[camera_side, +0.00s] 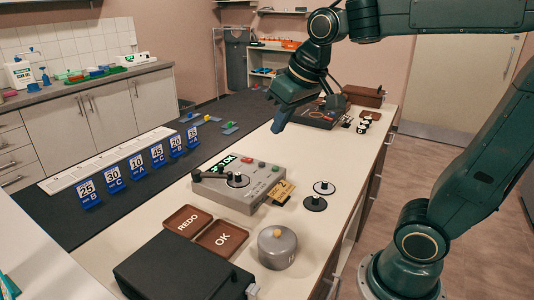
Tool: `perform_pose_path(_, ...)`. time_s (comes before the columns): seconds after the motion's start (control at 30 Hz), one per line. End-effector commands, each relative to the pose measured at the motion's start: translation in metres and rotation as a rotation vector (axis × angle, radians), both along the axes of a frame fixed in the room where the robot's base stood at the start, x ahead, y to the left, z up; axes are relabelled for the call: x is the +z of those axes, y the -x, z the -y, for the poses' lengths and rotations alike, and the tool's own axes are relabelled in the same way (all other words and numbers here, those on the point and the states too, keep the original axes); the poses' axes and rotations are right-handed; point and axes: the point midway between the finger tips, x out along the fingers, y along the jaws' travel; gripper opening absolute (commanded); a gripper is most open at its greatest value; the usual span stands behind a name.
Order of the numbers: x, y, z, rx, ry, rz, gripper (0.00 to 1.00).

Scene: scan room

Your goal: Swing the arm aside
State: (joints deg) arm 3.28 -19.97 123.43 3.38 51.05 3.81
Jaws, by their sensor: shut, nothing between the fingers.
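My green arm reaches in from the right, and my gripper (279,124) hangs above the far part of the white counter (290,153). It is shut and empty, pointing down and a little left. It is beyond the grey scanner box (240,184), which has a black lever, a round dial and a lit green OK display. The gripper appears apart from everything on the counter. A yellow tag (283,191) marked 2 sits at the box's right side.
Brown REDO (187,220) and OK (222,238) trays, a grey lidded pot (277,247) and a black case (180,268) fill the near counter. Numbered blue stands (137,167) line the left. Two discs (315,204) lie right of the scanner. A dark tray (317,116) lies behind my gripper.

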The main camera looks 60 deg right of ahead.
Motion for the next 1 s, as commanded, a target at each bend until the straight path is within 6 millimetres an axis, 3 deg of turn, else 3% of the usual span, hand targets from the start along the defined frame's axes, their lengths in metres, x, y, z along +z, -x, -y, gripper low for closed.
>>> perform_pose_path(0.47,-0.002,-0.09,0.029,-0.12,-0.01,-0.032,0.0)
perform_pose_path(1.0,-0.036,-0.187,0.069,-0.256,-0.019,-0.062,0.0)
